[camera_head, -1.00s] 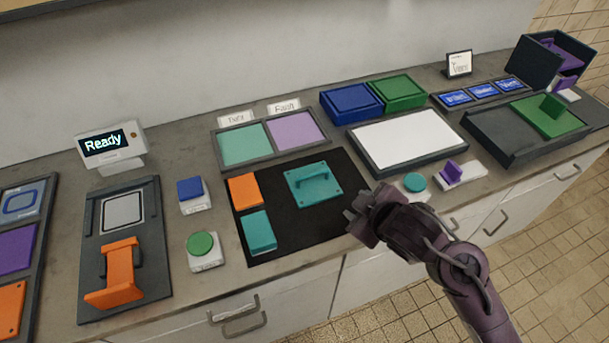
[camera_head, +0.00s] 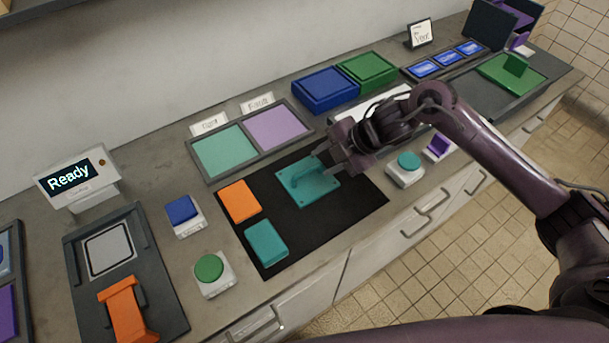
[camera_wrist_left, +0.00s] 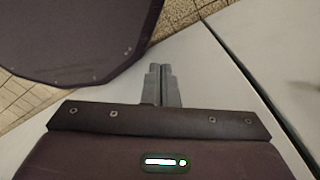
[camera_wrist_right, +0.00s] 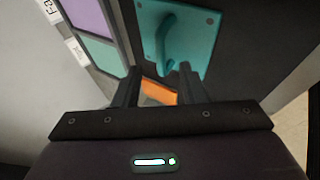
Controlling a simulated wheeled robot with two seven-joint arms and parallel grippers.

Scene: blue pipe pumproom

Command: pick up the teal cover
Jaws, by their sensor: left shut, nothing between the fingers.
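The teal cover (camera_head: 309,186) is a flat plate with a raised handle and corner bolts, lying on the black mat. It also shows in the right wrist view (camera_wrist_right: 190,40), where its handle is just beyond the fingertips. My right gripper (camera_head: 321,160) is open and empty, above the cover's far right part; whether it touches the handle is unclear. Its spread fingers show in the right wrist view (camera_wrist_right: 160,78). My left gripper (camera_wrist_left: 162,75) is shut and empty in the left wrist view, and is not seen in the head view.
An orange block (camera_head: 239,201) and a teal block (camera_head: 266,243) lie on the black mat (camera_head: 350,207). Behind is a tray with teal and purple panels (camera_head: 226,150). Button boxes stand on both sides, including a teal-topped one (camera_head: 407,163). My right arm covers much of the white panel.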

